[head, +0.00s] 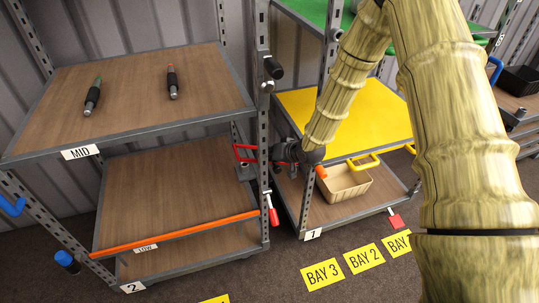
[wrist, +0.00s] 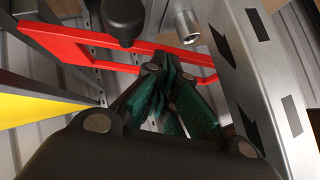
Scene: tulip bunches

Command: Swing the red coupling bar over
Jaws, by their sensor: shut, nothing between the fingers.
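The red coupling bar (head: 242,147) shows in the head view as a narrow red loop beside the perforated upright of the left cart, at mid height. In the wrist view the red bar (wrist: 78,38) runs across the upper part, from upper left to right. My gripper (head: 279,151) is between the two carts, just right of the bar. In the wrist view the green-padded fingers of my gripper (wrist: 168,72) are shut and empty, and their tips overlap the bar. I cannot tell whether they touch it. The fingers hide part of the bar.
The left cart has a MID shelf (head: 140,92) with two dark-handled tools and a LOW shelf (head: 175,195) with an orange front rail. The right cart has a yellow shelf (head: 345,115) and a tan bin (head: 347,184) below. A perforated metal upright (wrist: 255,75) stands close right of my fingers.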

